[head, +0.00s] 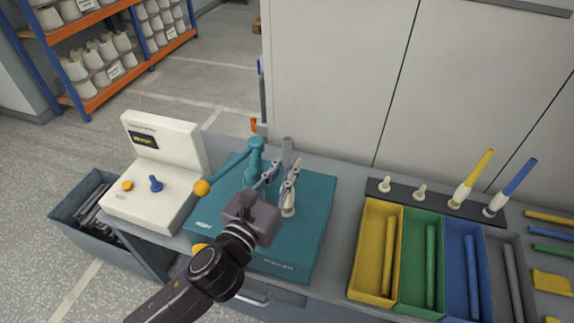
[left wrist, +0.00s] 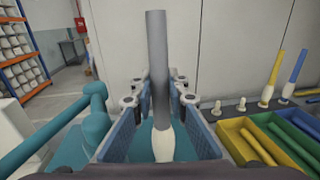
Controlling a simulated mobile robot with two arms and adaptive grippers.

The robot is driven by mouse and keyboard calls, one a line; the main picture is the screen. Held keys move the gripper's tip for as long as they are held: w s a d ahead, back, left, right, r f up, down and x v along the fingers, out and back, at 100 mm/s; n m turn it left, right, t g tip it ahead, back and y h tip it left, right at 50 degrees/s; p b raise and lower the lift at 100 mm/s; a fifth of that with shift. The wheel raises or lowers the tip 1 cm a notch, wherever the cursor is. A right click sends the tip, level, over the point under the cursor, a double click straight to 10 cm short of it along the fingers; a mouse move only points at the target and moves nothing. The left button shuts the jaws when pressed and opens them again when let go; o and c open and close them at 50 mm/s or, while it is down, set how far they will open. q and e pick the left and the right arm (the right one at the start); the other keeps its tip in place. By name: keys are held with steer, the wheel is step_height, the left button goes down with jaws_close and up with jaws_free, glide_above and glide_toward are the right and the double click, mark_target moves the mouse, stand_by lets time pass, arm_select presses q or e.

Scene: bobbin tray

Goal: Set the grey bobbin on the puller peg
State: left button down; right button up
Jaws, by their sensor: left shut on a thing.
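The grey bobbin (head: 287,150) stands almost upright above the teal puller base (head: 305,215), with a cream, wider lower part. In the left wrist view the bobbin (left wrist: 157,65) rises between the fingers, and its cream part flares out below. My left gripper (head: 285,182) is shut on the bobbin, its fingers on both sides of it. The puller peg does not show; I cannot tell whether the bobbin's foot is on it or above it. My right gripper is not in view.
A teal post with an arm (head: 255,160) stands close left of the gripper. A white control box (head: 160,165) is farther left. At right are a rack (head: 440,199) with yellow and blue bobbins and two bare pegs, and coloured trays (head: 418,285) holding bobbins.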

arm_select(q)
steer(key=shift+f, duration=0.2)
steer(key=c, duration=2.2)
jaws_free()
steer(key=shift+v, duration=2.9)
steer(key=b, duration=0.1)
glide_toward(285, 172)
